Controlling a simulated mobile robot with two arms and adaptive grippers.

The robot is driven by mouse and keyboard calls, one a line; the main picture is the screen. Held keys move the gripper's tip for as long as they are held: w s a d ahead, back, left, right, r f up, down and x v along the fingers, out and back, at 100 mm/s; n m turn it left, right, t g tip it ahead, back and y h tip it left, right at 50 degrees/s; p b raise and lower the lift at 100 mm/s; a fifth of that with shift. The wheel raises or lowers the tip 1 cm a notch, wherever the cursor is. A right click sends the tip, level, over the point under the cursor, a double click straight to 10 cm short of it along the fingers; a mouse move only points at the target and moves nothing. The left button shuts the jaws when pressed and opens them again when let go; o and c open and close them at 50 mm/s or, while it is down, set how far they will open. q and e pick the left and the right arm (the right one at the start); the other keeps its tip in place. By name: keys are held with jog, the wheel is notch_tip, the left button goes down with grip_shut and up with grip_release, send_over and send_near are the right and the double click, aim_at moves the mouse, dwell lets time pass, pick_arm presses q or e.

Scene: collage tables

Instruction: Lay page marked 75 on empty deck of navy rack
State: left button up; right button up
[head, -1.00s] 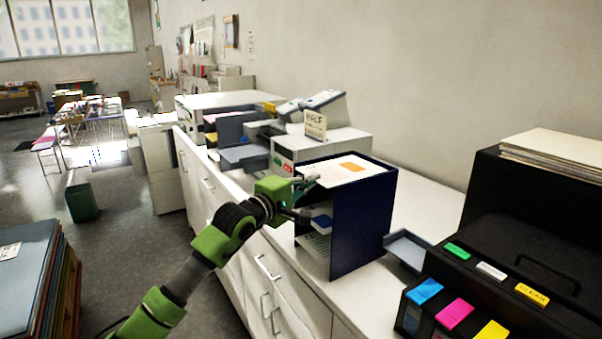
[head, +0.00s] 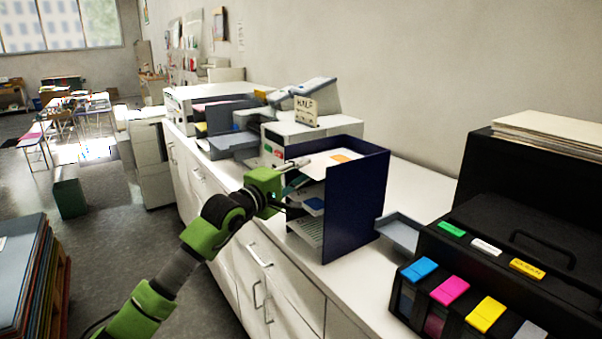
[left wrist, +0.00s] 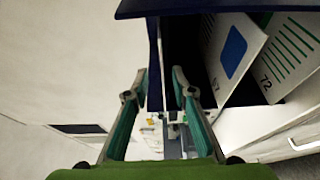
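The navy rack (head: 355,205) stands upright on the white counter. A white page with an orange patch (head: 342,157) lies flat at its top level, between the side walls; no number on it is readable. My left gripper (head: 294,187) is at the rack's open front. In the left wrist view its fingers (left wrist: 159,72) are apart, with a thin pale edge and a navy edge between them; contact with the page cannot be told. Lower levels hold a page with a blue patch (left wrist: 233,52) and a page marked 72 (left wrist: 287,60). My right gripper is not in view.
A grey-blue tray (head: 400,233) lies close to the rack's right side. A black machine with colored labels (head: 480,255) fills the right. Stacked boards (head: 25,270) stand at left.

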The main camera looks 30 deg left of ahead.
pick_arm(q)
jog(key=shift+s, duration=0.1)
jog(key=s, duration=1.1)
jog(key=shift+s+a, duration=0.25)
jog(key=shift+s, duration=0.15)
jog(key=shift+f, duration=0.1)
